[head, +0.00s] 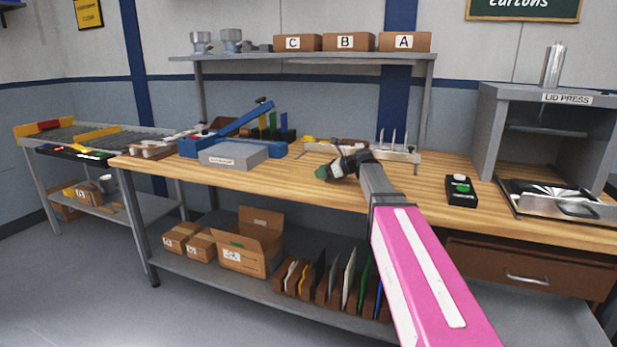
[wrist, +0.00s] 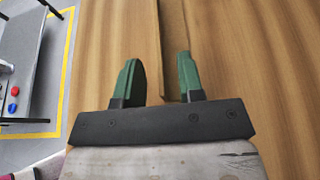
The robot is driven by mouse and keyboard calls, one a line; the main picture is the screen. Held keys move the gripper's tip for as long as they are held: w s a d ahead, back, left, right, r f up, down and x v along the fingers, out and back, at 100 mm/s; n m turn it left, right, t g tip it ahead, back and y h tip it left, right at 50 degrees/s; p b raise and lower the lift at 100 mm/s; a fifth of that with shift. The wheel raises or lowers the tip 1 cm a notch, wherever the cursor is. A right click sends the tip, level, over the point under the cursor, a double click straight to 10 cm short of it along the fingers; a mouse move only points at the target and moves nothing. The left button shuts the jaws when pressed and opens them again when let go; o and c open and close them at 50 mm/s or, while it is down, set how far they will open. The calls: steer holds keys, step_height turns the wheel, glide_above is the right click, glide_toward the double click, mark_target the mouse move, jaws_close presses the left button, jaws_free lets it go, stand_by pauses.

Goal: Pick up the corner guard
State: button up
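A long brown strip, which looks like the corner guard (wrist: 172,45), lies on the wooden bench top in the wrist view. My gripper (wrist: 158,82) has green fingertips and is open. A gap shows between the left finger and the strip; the right finger overlaps the strip's right edge, and I cannot tell whether they touch. In the head view my gripper (head: 330,171) is low over the bench's front part. I cannot make out the strip clearly there.
On the workbench (head: 290,177), a grey box (head: 233,155) and a blue fixture (head: 235,122) stand left. A pale rack with upright pins (head: 398,152) stands behind my gripper. A button box (head: 461,190) and the lid press (head: 545,125) are right. Bare wood lies between.

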steer(key=shift+w+a+f, duration=0.2)
steer(key=shift+a+f, duration=0.05)
steer(key=shift+a, duration=0.25)
jaws_close()
steer(key=shift+r, duration=0.1)
